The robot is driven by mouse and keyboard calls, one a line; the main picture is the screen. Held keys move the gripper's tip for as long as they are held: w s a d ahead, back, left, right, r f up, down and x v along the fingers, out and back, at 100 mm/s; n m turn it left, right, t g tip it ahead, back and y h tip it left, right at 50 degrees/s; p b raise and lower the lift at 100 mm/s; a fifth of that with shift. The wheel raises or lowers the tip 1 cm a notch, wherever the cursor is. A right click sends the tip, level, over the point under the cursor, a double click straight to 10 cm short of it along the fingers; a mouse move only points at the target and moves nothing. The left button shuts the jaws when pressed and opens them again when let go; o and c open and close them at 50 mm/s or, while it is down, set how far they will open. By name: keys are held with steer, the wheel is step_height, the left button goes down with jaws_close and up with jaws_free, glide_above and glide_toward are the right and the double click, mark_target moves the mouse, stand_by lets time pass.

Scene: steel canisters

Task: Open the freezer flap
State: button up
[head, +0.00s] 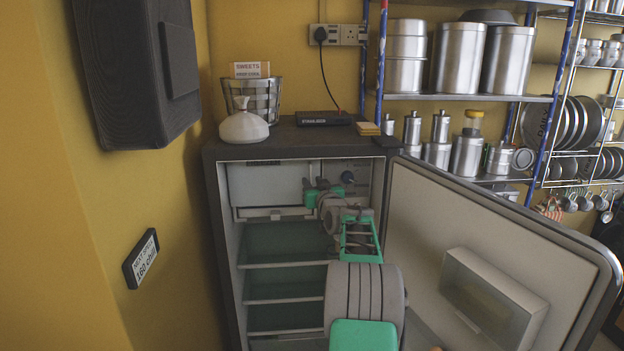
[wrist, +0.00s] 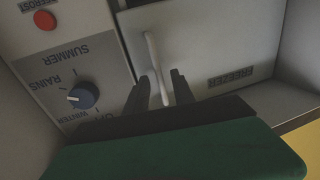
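The freezer flap (head: 265,183) is a pale panel at the top left inside the open fridge. It looks closed. In the wrist view the flap (wrist: 215,50) appears upside down, with a dark FREEZER label (wrist: 231,77) and a thin white upright handle (wrist: 153,55). My gripper (wrist: 160,76) is at the handle, with one dark finger on each side and visible gaps between. The fingers look open; contact with the handle cannot be told. In the head view my gripper (head: 311,187) reaches inside the fridge at the flap's right side, and my arm hides the handle.
The fridge door (head: 420,215) stands wide open at the right. A control panel with a blue dial (wrist: 82,95) and a red button (wrist: 45,20) sits beside the flap. Fridge shelves (head: 285,264) lie below. A yellow wall (head: 175,200) is close on the left.

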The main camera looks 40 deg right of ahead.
steer(key=shift+w+d, duration=0.1)
steer(key=shift+w, duration=0.2)
jaws_close()
stand_by(1.3)
